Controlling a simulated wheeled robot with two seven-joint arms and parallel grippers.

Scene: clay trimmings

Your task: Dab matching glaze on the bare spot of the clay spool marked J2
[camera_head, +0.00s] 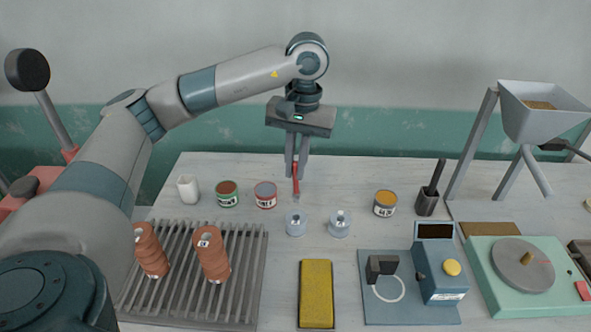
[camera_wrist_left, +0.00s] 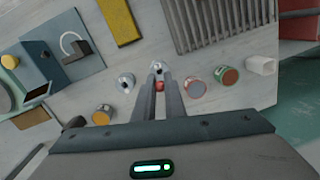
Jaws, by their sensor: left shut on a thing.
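My left gripper (camera_head: 296,174) is shut on a red-handled brush (camera_head: 296,183) and holds it upright, tip down, above the table behind the small grey pots. The brush's red end shows between the fingers in the left wrist view (camera_wrist_left: 159,86). Two ribbed terracotta clay spools, a left one (camera_head: 151,252) and a right one (camera_head: 212,257), stand on a slatted rack (camera_head: 252,270). Glaze cans stand open: green-labelled (camera_head: 227,195), red-labelled (camera_head: 265,196) and one with orange-yellow content (camera_head: 385,204).
Two grey pots (camera_head: 296,225) (camera_head: 340,225) stand in front of the brush. A white cup (camera_head: 187,190) is at left, a dark holder (camera_head: 427,204) at right. A yellow block (camera_head: 316,294), a blue device (camera_head: 440,275) and a green wheel unit (camera_head: 530,285) occupy the front.

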